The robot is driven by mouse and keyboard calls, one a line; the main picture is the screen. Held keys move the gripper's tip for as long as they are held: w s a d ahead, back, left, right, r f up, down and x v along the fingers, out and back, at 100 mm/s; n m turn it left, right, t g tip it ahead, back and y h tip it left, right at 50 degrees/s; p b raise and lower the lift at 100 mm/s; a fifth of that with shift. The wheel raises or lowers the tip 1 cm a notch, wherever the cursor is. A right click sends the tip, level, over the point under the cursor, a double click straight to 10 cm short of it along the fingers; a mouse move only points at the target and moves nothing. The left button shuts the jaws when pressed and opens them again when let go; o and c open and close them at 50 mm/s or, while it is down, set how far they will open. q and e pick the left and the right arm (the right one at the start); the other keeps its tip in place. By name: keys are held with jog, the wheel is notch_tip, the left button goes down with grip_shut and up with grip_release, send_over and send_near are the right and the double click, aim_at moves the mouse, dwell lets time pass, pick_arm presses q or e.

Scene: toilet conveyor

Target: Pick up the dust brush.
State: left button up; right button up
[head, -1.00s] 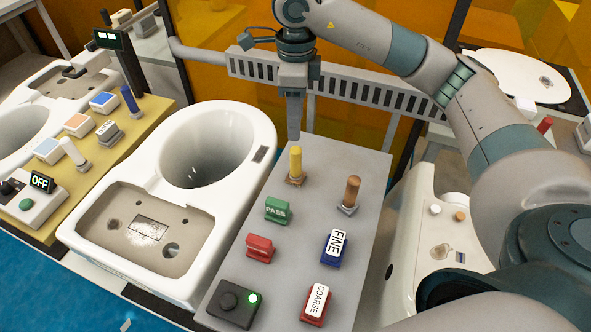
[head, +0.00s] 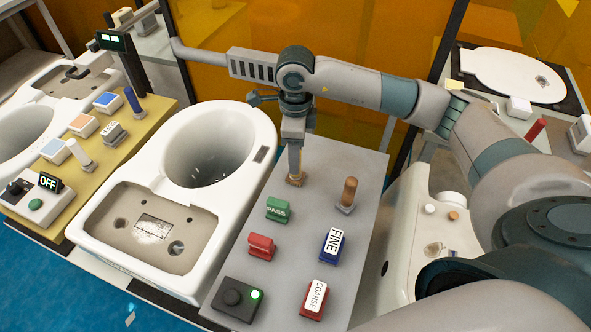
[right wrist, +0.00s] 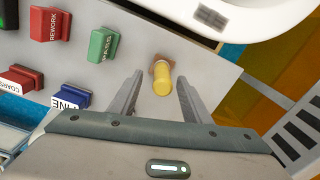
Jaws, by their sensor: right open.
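An upright yellow-handled tool (right wrist: 163,86), likely the dust brush, stands in a small brown holder (head: 295,181) on the grey table (head: 262,285). In the head view my right gripper (head: 295,170) points down over it and hides most of the handle. In the right wrist view the gripper is open, with one finger on each side of the yellow handle and visible gaps to both. A second upright tool with a brown handle (head: 349,190) stands just to the right. My left gripper is not in view.
Green PASS (head: 277,209), red (head: 261,247), blue FINE (head: 333,246) and red COARSE (head: 314,299) blocks sit nearby. A white toilet (head: 130,262) stands left of the table.

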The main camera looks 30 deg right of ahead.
jog(key=shift+f+p, duration=0.55)
jog(key=shift+p, duration=0.1)
notch_tip(320, 180, down, 3)
jog(key=shift+w+r+p, duration=0.1)
jog(key=shift+w+p, duration=0.05)
jog(key=shift+p, duration=0.65)
jog(key=shift+f, duration=0.7)
grip_shut()
